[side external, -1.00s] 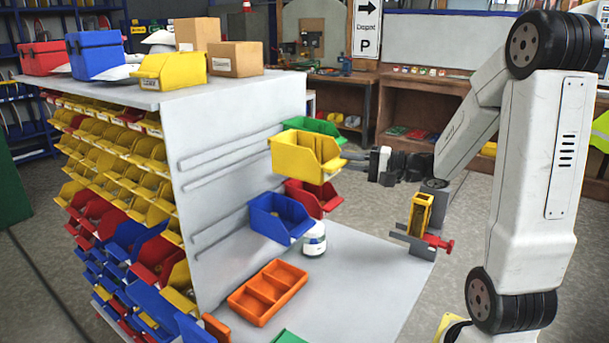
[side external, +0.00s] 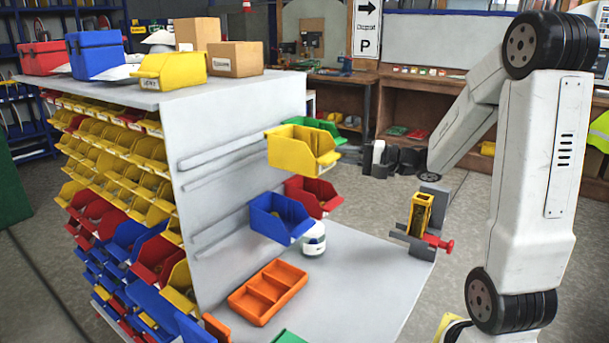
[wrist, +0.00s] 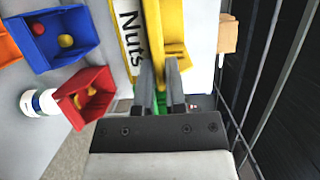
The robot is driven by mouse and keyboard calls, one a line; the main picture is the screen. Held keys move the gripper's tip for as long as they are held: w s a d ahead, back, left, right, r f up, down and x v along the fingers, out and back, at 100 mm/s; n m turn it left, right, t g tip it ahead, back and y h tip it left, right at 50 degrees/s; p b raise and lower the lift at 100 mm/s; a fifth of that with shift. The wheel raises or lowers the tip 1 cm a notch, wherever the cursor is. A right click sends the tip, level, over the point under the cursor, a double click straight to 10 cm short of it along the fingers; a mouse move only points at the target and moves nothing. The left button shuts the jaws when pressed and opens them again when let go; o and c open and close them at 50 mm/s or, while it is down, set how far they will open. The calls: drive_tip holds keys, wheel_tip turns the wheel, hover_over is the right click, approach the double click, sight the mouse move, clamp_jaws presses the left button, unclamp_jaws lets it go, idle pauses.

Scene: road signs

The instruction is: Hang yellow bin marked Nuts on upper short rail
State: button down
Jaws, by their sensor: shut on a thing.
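The yellow bin (side external: 297,152) is in the air in front of the grey panel, and its Nuts label (wrist: 128,35) shows in the wrist view. My gripper (side external: 350,157) is shut on the bin; its two fingers (wrist: 160,75) close on a yellow wall of it in the wrist view. The upper rails (side external: 235,152) run along the panel's side as thin grey strips, to the left of the bin. The bin appears apart from them, though its far side is hidden.
A blue bin (side external: 279,217) and a red bin (side external: 314,196) are below the yellow bin. A green bin (side external: 325,126) is just behind it. A white jar (side external: 314,240) and an orange tray (side external: 267,292) stand on the grey tabletop (side external: 350,290).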

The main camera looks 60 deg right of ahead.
sight(317, 156)
drive_tip(key=shift+w+f, duration=0.1)
drive_tip(key=shift+w, duration=3.6)
drive_tip(key=shift+f, duration=0.95)
drive_tip(key=c, duration=0.6)
unclamp_jaws()
drive_tip(key=shift+v, duration=3.85)
